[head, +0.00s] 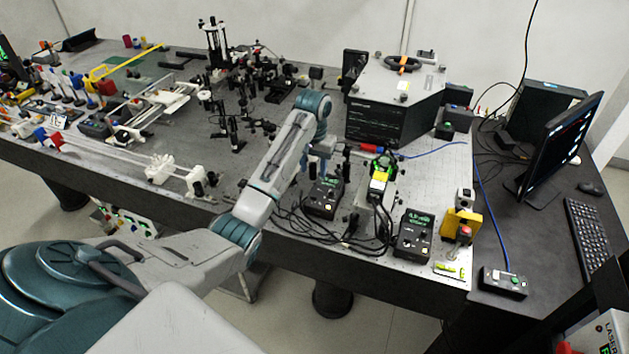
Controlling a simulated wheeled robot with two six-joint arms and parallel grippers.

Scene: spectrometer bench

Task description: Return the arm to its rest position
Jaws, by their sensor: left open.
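My left arm (265,195) reaches in from the lower left over the front edge of the optical bench (110,165). It bends at a teal joint near the middle of the picture. My left gripper (319,170) hangs below that joint, over the bench and just behind a small black controller box (322,200). The gripper is open, and I see nothing held in it. Its fingertips are small and partly lost against the dark parts behind. My right gripper is not in view.
A large black and grey instrument (378,125) stands behind the gripper to the right. A green-lit device (381,175), a second controller (413,235) and loose black cables crowd the bench front. Optics and rails fill the left. A monitor (560,145) and keyboard (592,235) stand at right.

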